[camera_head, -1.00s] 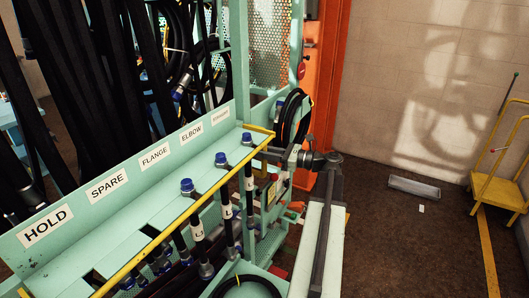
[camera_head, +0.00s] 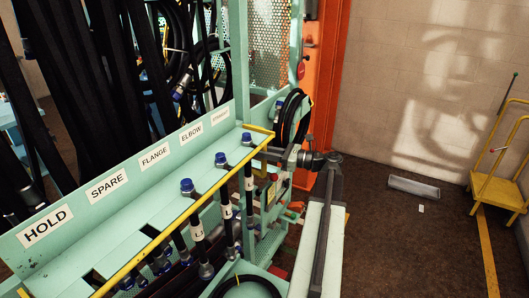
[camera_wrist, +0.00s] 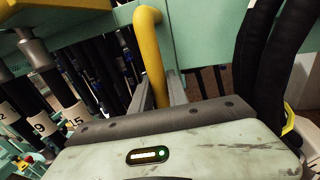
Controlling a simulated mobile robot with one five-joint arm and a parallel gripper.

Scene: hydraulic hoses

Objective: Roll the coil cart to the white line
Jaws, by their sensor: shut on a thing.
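A mint-green hose rack (camera_head: 130,215) fills the left and middle of the head view. It carries labels from HOLD to ELBOW and several blue-capped hose ends. I take it to be the coil cart; a black hose coil (camera_head: 291,118) hangs at its right end. A yellow rail (camera_head: 170,230) runs along its front. My gripper (camera_head: 278,152) is at the rail's right end. In the wrist view its grey jaws (camera_wrist: 162,92) are shut on the yellow bar (camera_wrist: 150,50). No white line on the floor is visible.
A yellow line (camera_head: 486,250) runs along the brown floor at right, beside a yellow step-like frame (camera_head: 497,188). A grey flat box (camera_head: 414,187) lies by the wall. An orange post (camera_head: 327,90) stands behind the rack's right end. Open floor lies right of my arm.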

